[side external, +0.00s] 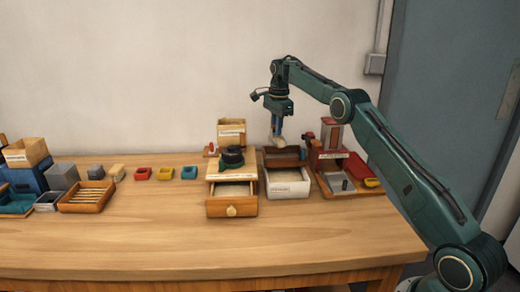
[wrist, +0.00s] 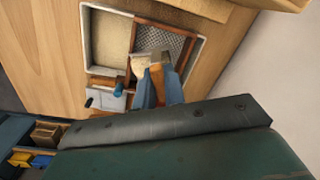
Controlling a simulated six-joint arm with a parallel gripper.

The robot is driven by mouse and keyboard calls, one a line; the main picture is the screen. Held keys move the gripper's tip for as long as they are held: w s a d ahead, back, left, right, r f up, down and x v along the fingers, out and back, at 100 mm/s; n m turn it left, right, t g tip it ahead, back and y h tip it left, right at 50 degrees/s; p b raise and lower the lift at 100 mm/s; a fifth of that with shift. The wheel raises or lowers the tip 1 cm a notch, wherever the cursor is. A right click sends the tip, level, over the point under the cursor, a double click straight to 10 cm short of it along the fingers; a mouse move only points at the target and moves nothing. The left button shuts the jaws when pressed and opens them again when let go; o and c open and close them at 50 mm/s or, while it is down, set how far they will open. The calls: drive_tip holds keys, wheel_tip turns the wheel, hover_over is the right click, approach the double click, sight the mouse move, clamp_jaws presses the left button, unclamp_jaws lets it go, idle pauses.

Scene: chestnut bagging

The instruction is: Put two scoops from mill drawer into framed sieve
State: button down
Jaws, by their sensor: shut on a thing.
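The mill (side external: 231,168) has a dark top, and its drawer (side external: 232,204) is pulled out with pale material inside. The framed sieve (side external: 283,156) has a brown wooden frame and sits over the back part of a white bin. In the wrist view its grey mesh (wrist: 178,42) shows bare in the visible part. My gripper (side external: 276,131) is above the sieve, its blue fingers (wrist: 158,88) shut on a pale scoop (side external: 277,141). The scoop also shows in the wrist view (wrist: 143,64), over the near part of the sieve. Whether the scoop holds anything I cannot tell.
The white bin (side external: 289,190) stands right of the mill. A red machine (side external: 330,160) on a wooden tray is close at its right. A box (side external: 231,133) stands behind. Small coloured cups (side external: 165,173) and crates are at left. The front table is clear.

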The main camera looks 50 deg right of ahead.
drive_tip(key=shift+d+m, duration=0.4)
drive_tip(key=shift+d, duration=0.25)
drive_tip(key=shift+d, duration=0.2)
drive_tip(key=shift+s+d+m, duration=0.15)
drive_tip(key=shift+d+m, duration=0.45)
drive_tip(key=shift+d, duration=0.1)
drive_tip(key=shift+s+a+f+t+h, duration=0.1)
drive_tip(key=shift+s+f+t+h, duration=0.1)
drive_tip(key=shift+t+h, duration=0.15)
drive_tip(key=shift+s+a+f+t, duration=0.1)
drive_tip(key=shift+s+f+t, duration=0.05)
drive_tip(key=shift+s+t, duration=0.1)
drive_tip(key=shift+s+a+f+t, duration=0.1)
drive_tip(key=shift+f+t, duration=0.15)
drive_tip(key=shift+t, duration=0.05)
